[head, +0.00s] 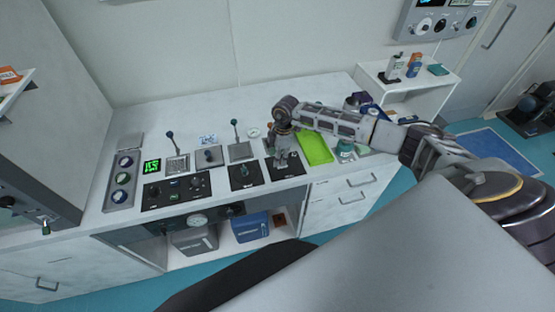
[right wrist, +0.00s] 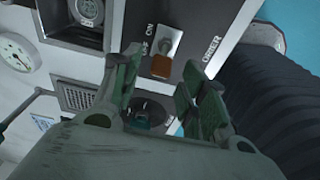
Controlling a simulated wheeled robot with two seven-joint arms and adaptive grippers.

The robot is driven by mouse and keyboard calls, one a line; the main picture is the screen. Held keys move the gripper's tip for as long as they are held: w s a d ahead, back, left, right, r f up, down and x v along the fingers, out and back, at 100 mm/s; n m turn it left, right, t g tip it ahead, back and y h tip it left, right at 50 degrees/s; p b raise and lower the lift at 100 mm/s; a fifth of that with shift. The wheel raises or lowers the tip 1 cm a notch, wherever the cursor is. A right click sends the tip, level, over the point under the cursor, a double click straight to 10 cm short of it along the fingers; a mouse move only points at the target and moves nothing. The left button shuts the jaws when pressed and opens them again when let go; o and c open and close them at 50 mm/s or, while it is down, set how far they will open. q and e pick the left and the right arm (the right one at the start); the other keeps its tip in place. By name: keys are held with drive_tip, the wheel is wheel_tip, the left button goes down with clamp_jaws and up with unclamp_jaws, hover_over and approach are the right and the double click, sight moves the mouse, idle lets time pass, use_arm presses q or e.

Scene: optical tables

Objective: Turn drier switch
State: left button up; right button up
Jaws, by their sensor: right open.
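The drier switch (right wrist: 162,66) shows in the right wrist view as an orange-tipped lever on a metal plate, beside the ON and OFF lettering. Its orange tip lies toward the OFF end. Its black panel (head: 291,170) is at the right end of the row of controls in the head view, where my gripper hides the switch. My right gripper (head: 283,160) is above that panel, pointing down. In the right wrist view its fingers (right wrist: 163,78) are open, one on each side of the orange tip; contact cannot be told. My left gripper is not in view.
Upright levers (head: 236,132) and a small gauge (head: 254,133) stand left of my right gripper. The back of the white counter (head: 190,110) is clear.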

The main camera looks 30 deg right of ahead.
wheel_tip(320, 180, up, 9)
drive_tip(key=d, duration=0.1)
drive_tip(key=shift+s+r, duration=0.15)
drive_tip(key=shift+a, duration=0.15)
idle(0.6)
